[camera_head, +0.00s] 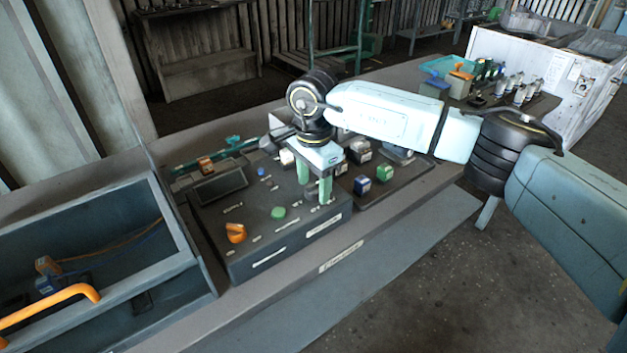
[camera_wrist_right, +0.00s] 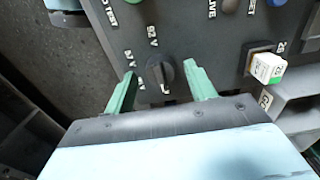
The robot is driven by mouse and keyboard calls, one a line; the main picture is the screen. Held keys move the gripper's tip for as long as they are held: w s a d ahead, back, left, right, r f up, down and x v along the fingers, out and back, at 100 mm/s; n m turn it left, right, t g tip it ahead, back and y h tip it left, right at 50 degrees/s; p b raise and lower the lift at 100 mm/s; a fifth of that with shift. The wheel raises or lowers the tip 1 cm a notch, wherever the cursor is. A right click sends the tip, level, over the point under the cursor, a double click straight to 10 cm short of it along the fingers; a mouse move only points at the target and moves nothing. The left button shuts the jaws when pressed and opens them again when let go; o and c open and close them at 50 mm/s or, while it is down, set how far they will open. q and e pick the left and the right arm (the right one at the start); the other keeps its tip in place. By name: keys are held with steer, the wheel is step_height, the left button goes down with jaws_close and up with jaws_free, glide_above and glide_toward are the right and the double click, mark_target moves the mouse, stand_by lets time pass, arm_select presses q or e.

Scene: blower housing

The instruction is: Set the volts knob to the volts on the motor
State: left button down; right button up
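The volts knob (camera_wrist_right: 155,76) is dark, with a raised grip bar and a pale mark near its lower edge. Small labels ending in V stand around it on the dark panel (camera_head: 270,238); their numbers are hard to read. My right gripper (camera_head: 314,194) points down over the right part of the panel. In the right wrist view its green fingers (camera_wrist_right: 160,72) are open, one on each side of the knob, with gaps showing. I cannot make out the motor's volts. My left gripper is not in view.
The panel also carries an orange knob (camera_head: 236,233), a green button (camera_head: 278,213) and a dark screen (camera_head: 219,186). An open-fronted box with an orange handle (camera_head: 50,304) stands at left, holding a small wired part (camera_head: 48,268). Several colored blocks sit right of the panel.

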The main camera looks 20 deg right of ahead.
steer(key=c, duration=0.9)
steer(key=shift+c, duration=0.3)
steer(key=shift+m, duration=0.3)
steer(key=m, duration=0.9)
steer(key=shift+m, duration=0.4)
steer(key=m, duration=0.6)
steer(key=shift+p, duration=0.3)
steer(key=m, duration=0.3)
steer(key=shift+r+m+p, duration=0.1)
steer(key=shift+m+p, duration=0.2)
steer(key=shift+m, duration=0.1)
steer(key=shift+m+p, duration=0.35)
steer(key=shift+m, duration=1.45)
